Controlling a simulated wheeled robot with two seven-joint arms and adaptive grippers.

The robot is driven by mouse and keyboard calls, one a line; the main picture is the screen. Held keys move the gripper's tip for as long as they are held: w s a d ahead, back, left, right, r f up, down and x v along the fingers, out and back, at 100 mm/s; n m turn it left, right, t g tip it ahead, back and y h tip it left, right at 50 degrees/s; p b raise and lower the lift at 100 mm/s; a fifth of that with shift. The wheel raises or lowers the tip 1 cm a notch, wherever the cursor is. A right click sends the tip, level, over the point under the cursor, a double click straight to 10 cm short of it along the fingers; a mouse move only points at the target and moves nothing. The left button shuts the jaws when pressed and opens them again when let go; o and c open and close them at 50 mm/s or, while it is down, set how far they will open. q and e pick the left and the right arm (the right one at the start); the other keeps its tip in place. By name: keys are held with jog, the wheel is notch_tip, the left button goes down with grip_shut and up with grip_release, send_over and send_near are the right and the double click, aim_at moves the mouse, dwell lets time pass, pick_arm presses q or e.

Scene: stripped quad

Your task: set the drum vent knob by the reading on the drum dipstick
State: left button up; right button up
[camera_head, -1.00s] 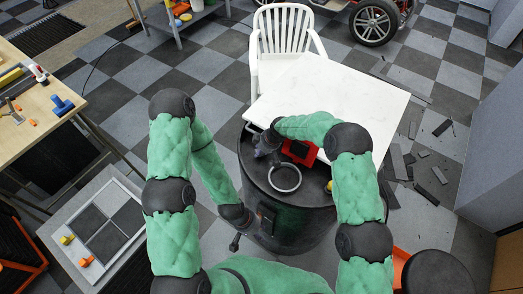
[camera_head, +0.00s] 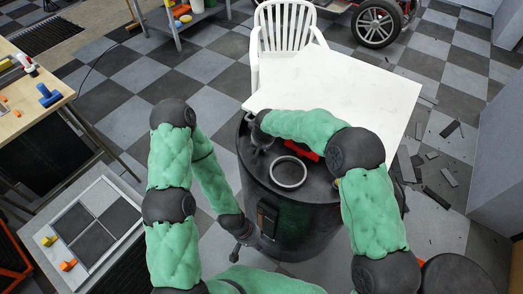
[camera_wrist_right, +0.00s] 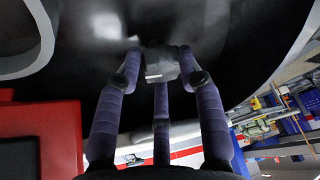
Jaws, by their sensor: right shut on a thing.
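The black drum (camera_head: 300,225) stands in front of me. Its lid carries a pale ring (camera_head: 289,173), which also shows in the right wrist view (camera_wrist_right: 42,42). A dark panel (camera_head: 267,218) is on its side. My right gripper (camera_head: 260,143) is at the lid's far left edge. In the right wrist view its three fingers (camera_wrist_right: 160,70) are shut on a small grey block (camera_wrist_right: 160,65) by the dark drum surface. I cannot tell whether this is the vent knob or the dipstick head. My left gripper (camera_head: 238,250) hangs low beside the drum; its fingers are too small to read.
A red box (camera_head: 299,148) on the lid is partly hidden by my right arm; it also shows in the right wrist view (camera_wrist_right: 40,140). A white table (camera_head: 350,88) and white chair (camera_head: 284,30) stand behind the drum. A low framed platform (camera_head: 125,195) is at left.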

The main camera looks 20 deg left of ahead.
jog(key=shift+w+a+r+m+t+h+b, duration=0.2)
jog(key=shift+a+m+t+h+b, duration=0.15)
jog(key=shift+m+b, duration=1)
jog(key=shift+r+m+b, duration=0.2)
jog(key=shift+m+b, duration=0.05)
jog(key=shift+b, duration=0.75)
jog(key=shift+r, duration=0.1)
jog(key=o, duration=1.1)
jog(key=shift+a, duration=0.1)
jog(key=shift+f, duration=0.25)
